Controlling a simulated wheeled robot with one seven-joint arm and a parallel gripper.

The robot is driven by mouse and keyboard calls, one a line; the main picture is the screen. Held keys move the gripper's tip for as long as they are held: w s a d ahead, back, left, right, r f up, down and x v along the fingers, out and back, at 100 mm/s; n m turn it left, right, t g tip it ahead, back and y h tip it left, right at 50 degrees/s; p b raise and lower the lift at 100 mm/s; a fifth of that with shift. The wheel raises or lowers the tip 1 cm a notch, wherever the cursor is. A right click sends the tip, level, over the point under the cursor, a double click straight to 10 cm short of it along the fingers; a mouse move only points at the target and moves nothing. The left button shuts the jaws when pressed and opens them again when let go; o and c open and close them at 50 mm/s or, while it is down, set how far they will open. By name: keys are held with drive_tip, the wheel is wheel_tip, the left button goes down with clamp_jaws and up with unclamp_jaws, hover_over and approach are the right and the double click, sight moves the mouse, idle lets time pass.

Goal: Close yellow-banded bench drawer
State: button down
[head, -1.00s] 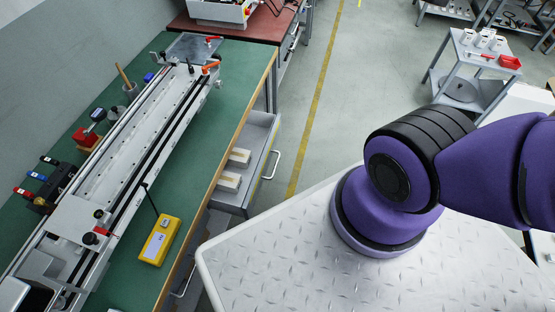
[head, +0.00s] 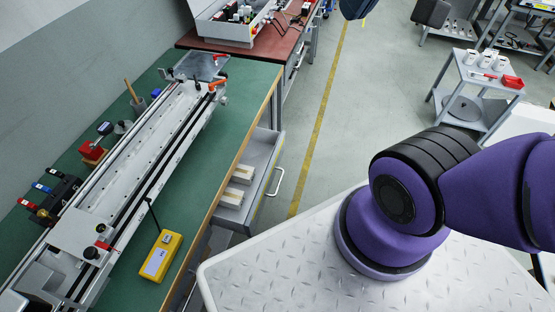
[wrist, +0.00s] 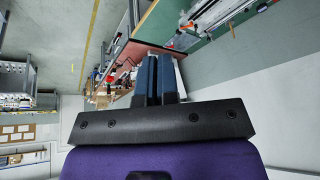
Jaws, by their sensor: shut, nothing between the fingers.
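The bench drawer (head: 262,158) stands pulled out from under the green-topped bench, in the head view. It is grey with a pale bar handle (head: 276,181) on its front, and two small boxes (head: 236,184) lie inside. A thin yellowish strip shows along its front, too small to be sure of. My gripper (wrist: 157,62) shows in the wrist view with its two blue fingers shut and empty. A dark part of my arm's end shows at the top edge of the head view, well apart from the drawer. The drawer cannot be made out in the wrist view.
The green bench (head: 245,100) carries a long rail gantry (head: 150,150) and a yellow handheld box (head: 161,257). A red-topped bench (head: 270,45) stands beyond it. A small grey trolley (head: 470,85) stands at right. The floor by the yellow line (head: 318,125) is clear.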

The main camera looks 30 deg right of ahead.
drive_tip(key=w+d+f+m+g+y, duration=0.35)
drive_tip(key=w+f+m+y, duration=0.7)
drive_tip(key=w+f, duration=1.15)
drive_tip(key=w+d+f+m+t+h, duration=0.1)
drive_tip(key=d+f+m+t, duration=0.1)
drive_tip(key=d+f+m, duration=0.45)
drive_tip(key=w+d+f+m+t+h, duration=0.1)
drive_tip(key=w+f+m+t, duration=0.15)
drive_tip(key=f, duration=0.65)
drive_tip(key=m+h, duration=0.2)
drive_tip(key=m, duration=0.5)
approach(283, 140)
drive_tip(key=s+d+r, duration=0.1)
drive_tip(key=s+d, duration=0.4)
drive_tip(key=shift+t, duration=0.4)
drive_tip(key=x, duration=0.4)
drive_tip(key=r+x, duration=0.1)
drive_tip(key=x, duration=0.3)
drive_tip(key=w+a+x, duration=0.1)
drive_tip(key=x, duration=0.3)
drive_tip(key=shift+r, duration=0.4)
drive_tip(key=shift+w+a, duration=0.45)
drive_tip(key=shift+w, duration=0.05)
